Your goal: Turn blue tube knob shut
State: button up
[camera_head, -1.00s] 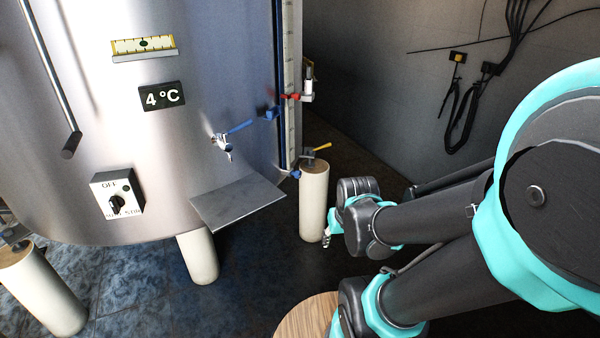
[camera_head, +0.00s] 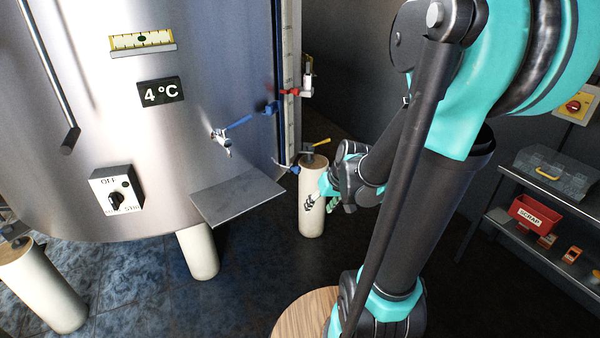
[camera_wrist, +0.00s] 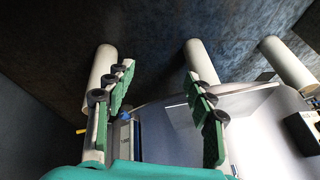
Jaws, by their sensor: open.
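A clear sight tube (camera_head: 290,90) runs up the tank's right edge. A small blue knob (camera_head: 295,170) sits at its foot, and another blue fitting (camera_head: 271,108) is higher, beside the tube. My gripper (camera_head: 317,198) is open and empty, low in front of the white post and to the lower right of the lower blue knob, apart from it. In the wrist view my gripper (camera_wrist: 158,82) shows two spread green-padded fingers with nothing between them. A small blue part (camera_wrist: 126,116) shows beyond the left finger; I cannot tell which one it is.
A tap with a blue lever (camera_head: 238,125) and a metal shelf (camera_head: 238,200) jut from the tank (camera_head: 215,60). A red valve (camera_head: 291,93) is on the tube. Shelving with a red scrap bin (camera_head: 535,217) stands right.

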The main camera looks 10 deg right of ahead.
jog(key=w+d+f+n+t+y, duration=0.1)
jog(key=w+f+n+y, duration=0.15)
jog(key=w, duration=0.95)
jog(key=w+d+f+n+t+y, duration=0.1)
jog(key=w+y, duration=0.3)
jog(key=w, duration=0.8)
jog(key=n+t+y, duration=0.4)
jog(key=t+y, duration=0.1)
send_near(299, 170)
jog(key=x, duration=0.9)
jog(key=shift+w+a+f, duration=0.1)
jog(key=shift+w+f, duration=0.1)
jog(key=shift+w, duration=0.15)
jog(key=c, duration=1.1)
jog(key=shift+c, duration=0.2)
